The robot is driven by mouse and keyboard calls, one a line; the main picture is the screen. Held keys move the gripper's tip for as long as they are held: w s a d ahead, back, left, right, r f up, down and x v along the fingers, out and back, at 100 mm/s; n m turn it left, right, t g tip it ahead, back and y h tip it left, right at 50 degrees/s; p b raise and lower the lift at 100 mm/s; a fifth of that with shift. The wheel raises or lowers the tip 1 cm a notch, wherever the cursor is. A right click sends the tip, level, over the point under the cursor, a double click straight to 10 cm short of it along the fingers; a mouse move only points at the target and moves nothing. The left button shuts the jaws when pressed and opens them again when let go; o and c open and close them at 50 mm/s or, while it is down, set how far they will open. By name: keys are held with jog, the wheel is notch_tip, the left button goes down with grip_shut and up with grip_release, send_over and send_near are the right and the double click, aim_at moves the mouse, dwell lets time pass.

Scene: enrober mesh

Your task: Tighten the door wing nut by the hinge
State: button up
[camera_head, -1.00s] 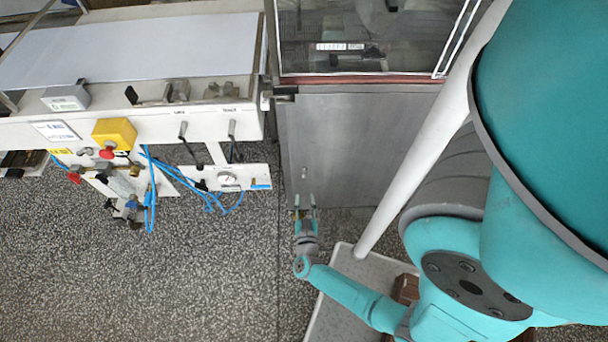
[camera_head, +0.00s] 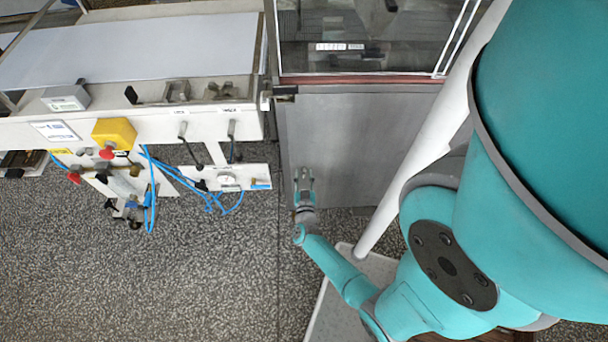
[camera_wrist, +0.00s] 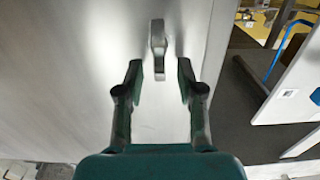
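The door is a grey metal panel (camera_head: 370,135) below the glass-fronted cabinet; it fills the left and middle of the wrist view (camera_wrist: 60,70). The wing nut (camera_wrist: 158,45) is a small silver piece standing out from the door, its long side upright in the wrist view. My gripper (camera_wrist: 160,72) is open, with one finger to each side of the nut's lower part in that view. I cannot tell whether the fingers reach to its depth; neither visibly touches it. In the head view my gripper (camera_head: 304,176) is in front of the door's left part and largely covers the nut.
A white machine frame (camera_head: 60,130) with a yellow-and-red stop button (camera_head: 114,134), levers and blue hoses (camera_head: 215,200) stands left of the door. A dark hinge-like fitting (camera_head: 284,94) sits at the door's upper left corner. Open speckled floor (camera_head: 200,275) lies in front.

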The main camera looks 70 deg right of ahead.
jog(key=shift+d, duration=0.25)
grip_shut()
jog(key=shift+m, duration=0.3)
jog(key=m, duration=0.3)
jog(key=shift+s+d+m, duration=0.1)
jog(key=shift+s+m, duration=0.2)
jog(key=m, duration=0.4)
jog(key=shift+s+d+f+m, duration=0.15)
jog(key=shift+s+f+m, duration=0.1)
jog(key=shift+m, duration=0.05)
jog(key=m, duration=0.4)
jog(key=shift+s+d+f+m, duration=0.1)
jog(key=shift+s+f+m, duration=0.1)
jog(key=shift+f+m, duration=0.15)
jog(key=shift+s+f+m, duration=0.1)
jog(key=shift+f+m, duration=0.1)
jog(key=shift+m, duration=0.9)
jog(key=shift+f+m, duration=0.15)
jog(key=shift+m, duration=0.9)
